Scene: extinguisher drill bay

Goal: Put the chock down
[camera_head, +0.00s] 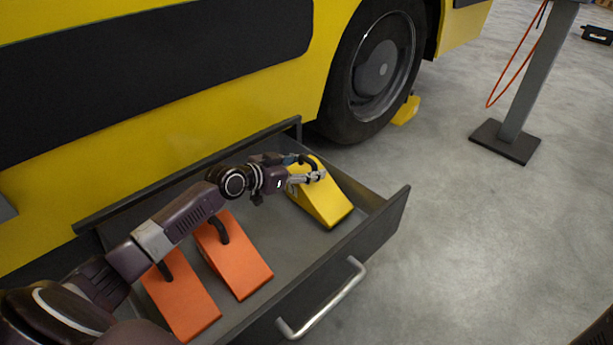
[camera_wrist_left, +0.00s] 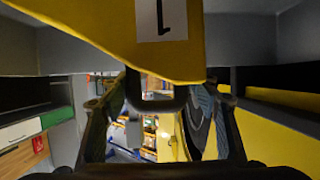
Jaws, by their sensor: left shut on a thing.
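A yellow wedge chock (camera_head: 322,194) with a dark handle is at the right end of the open grey drawer (camera_head: 382,222). My left gripper (camera_head: 318,172) is shut on the chock at its handle. In the left wrist view the chock (camera_wrist_left: 120,30) fills the top, with a white label on it, and its dark handle (camera_wrist_left: 156,103) lies between the fingers. I cannot tell whether the chock touches the drawer floor. Two orange chocks (camera_head: 232,256) (camera_head: 180,302) with dark handles lie in the drawer to the left.
The drawer has a metal pull handle (camera_head: 322,298) on its front. A yellow vehicle (camera_head: 180,120) with a large black tyre (camera_head: 375,75) stands behind it. Another yellow chock (camera_head: 405,111) sits by the tyre. A grey post (camera_head: 525,80) on a dark base stands at right. The floor between is clear.

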